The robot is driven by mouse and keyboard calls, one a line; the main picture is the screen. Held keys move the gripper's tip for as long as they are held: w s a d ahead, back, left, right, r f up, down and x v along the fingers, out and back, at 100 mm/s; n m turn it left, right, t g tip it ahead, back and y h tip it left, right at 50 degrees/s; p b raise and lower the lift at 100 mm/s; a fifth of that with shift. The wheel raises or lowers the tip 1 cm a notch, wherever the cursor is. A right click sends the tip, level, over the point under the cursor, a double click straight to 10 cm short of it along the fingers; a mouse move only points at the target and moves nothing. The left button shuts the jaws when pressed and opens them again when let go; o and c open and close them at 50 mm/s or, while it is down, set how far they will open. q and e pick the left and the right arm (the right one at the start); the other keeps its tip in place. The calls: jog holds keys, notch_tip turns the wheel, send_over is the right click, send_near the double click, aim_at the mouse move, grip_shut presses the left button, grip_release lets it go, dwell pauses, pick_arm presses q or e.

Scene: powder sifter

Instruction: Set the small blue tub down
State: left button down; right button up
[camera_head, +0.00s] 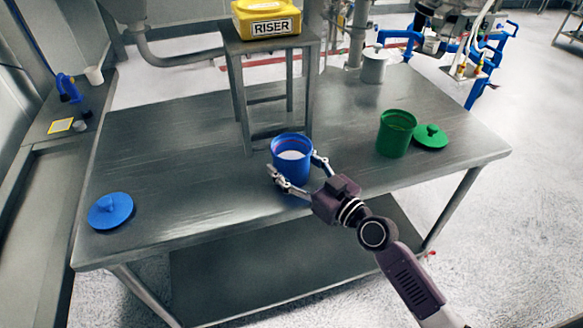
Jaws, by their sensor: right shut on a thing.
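The small blue tub (291,158) is open at the top, upright, with white powder inside. My right gripper (296,172) is shut on it, one finger on each side. The tub is at the front middle of the metal table (180,190), in front of the stool's legs. I cannot tell whether its base touches the table, as the gripper partly hides it. A blue lid (110,210) lies on the table at the left. My left gripper is not in view.
A green tub (396,134) and green lid (431,137) are at the right. A metal stool (270,44) bears a yellow riser block (267,18) behind the blue tub. A grey canister (374,66) stands at the back. The table is clear between the blue lid and blue tub.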

jog(key=shift+f, duration=0.1)
jog(key=shift+f, duration=0.15)
jog(key=o, duration=1.4)
jog(key=shift+c, duration=0.2)
jog(key=shift+s+d, duration=0.1)
jog(key=b+v, duration=0.2)
jog(key=v, duration=0.8)
jog(key=shift+s+d, duration=0.1)
jog(key=shift+s, duration=0.05)
jog(key=shift+s+d+r+b, duration=0.2)
jog(key=shift+s+d+b, duration=0.1)
jog(key=shift+s+d, duration=0.2)
jog(key=shift+a, duration=0.1)
